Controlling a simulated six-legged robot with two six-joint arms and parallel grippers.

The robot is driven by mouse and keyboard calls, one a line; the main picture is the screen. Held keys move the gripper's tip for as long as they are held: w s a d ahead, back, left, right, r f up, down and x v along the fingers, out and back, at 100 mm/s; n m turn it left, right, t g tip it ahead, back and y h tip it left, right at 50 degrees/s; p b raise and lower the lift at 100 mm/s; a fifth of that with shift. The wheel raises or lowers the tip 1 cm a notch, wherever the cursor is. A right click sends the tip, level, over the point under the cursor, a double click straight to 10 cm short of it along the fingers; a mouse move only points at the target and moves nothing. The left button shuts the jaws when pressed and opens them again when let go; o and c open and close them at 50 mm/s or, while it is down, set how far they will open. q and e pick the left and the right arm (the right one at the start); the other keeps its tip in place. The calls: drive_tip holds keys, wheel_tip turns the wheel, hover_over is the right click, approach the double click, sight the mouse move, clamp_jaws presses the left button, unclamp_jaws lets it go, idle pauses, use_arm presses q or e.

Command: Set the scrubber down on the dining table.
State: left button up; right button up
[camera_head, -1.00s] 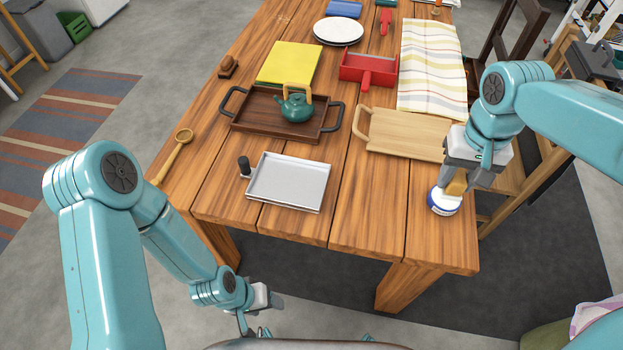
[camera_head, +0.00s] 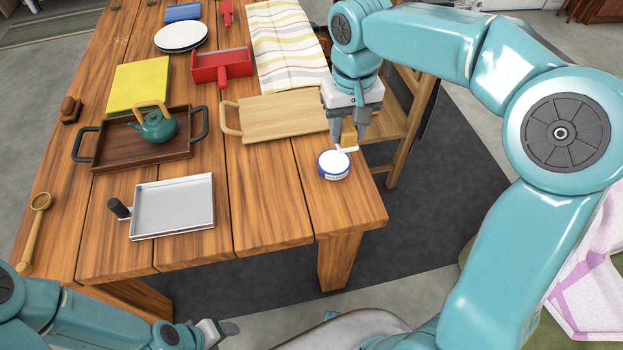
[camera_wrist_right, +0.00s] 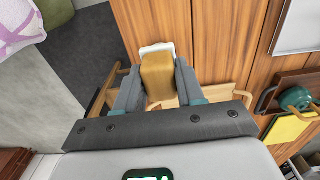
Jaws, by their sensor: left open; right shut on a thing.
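The scrubber, a tan block (camera_head: 348,134) with a white end, is held in my right gripper (camera_head: 349,138), just behind and above a round blue-and-white tin (camera_head: 333,165) in the head view. In the right wrist view the tan scrubber (camera_wrist_right: 157,78) sits between both fingers, its white end pointing away. I cannot tell whether the scrubber touches the tin or the table. The wooden dining table (camera_head: 262,195) lies below. My left gripper (camera_head: 224,332) is open and empty, low in front of the table.
A tan wooden tray (camera_head: 275,120) lies just left of my right gripper. Bare tabletop lies between metal tray and tin.

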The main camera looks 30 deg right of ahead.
wheel_tip(320, 180, down, 20)
drive_tip(key=shift+w+r+b, duration=0.1)
drive_tip(key=shift+r+b, duration=0.05)
drive_tip(key=shift+b, duration=0.9)
drive_tip(key=o, duration=0.9)
drive_tip(key=shift+o, duration=0.2)
